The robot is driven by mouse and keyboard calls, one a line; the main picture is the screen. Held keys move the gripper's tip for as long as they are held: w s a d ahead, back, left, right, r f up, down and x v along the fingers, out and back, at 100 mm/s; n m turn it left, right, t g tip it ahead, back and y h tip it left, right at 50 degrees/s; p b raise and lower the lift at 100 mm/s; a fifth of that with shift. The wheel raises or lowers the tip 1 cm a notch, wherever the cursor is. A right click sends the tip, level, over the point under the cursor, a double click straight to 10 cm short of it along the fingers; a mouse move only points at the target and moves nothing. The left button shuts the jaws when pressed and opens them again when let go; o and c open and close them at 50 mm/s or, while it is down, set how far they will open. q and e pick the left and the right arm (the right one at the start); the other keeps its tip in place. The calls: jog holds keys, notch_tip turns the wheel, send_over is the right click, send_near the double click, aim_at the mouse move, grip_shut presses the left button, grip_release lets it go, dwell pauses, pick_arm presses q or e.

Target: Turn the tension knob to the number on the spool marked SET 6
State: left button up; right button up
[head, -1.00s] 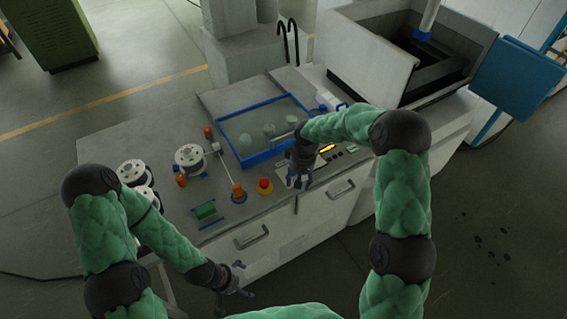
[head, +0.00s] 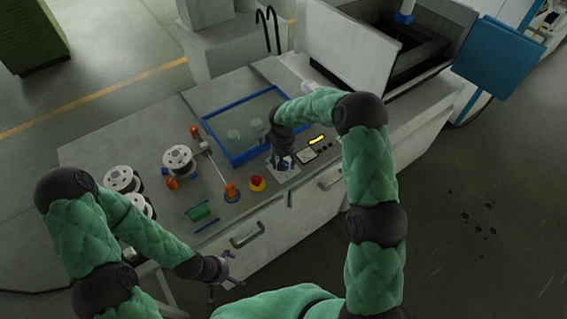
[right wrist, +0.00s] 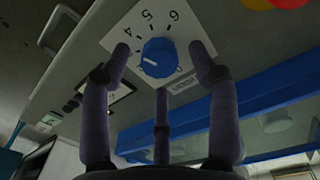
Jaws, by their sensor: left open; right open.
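The tension knob (right wrist: 158,57) is blue and sits on a white dial plate (right wrist: 198,28) in the right wrist view. Numbers 4, 5 and 6 show along its upper side; some marks are hidden by a finger. A white mark on the knob faces left in that view. My right gripper (right wrist: 160,75) is open, its fingers spread around the knob; I cannot tell whether they touch it. In the head view, white spools (head: 180,160) stand on the bench at left; no SET 6 marking is legible. My left gripper (head: 226,272) is open and empty in front of the bench.
A drawer handle (head: 247,236) juts from the bench front.

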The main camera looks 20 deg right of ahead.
jog(key=shift+f, duration=0.9)
jog(key=c, duration=1.1)
jog(key=shift+c, duration=0.2)
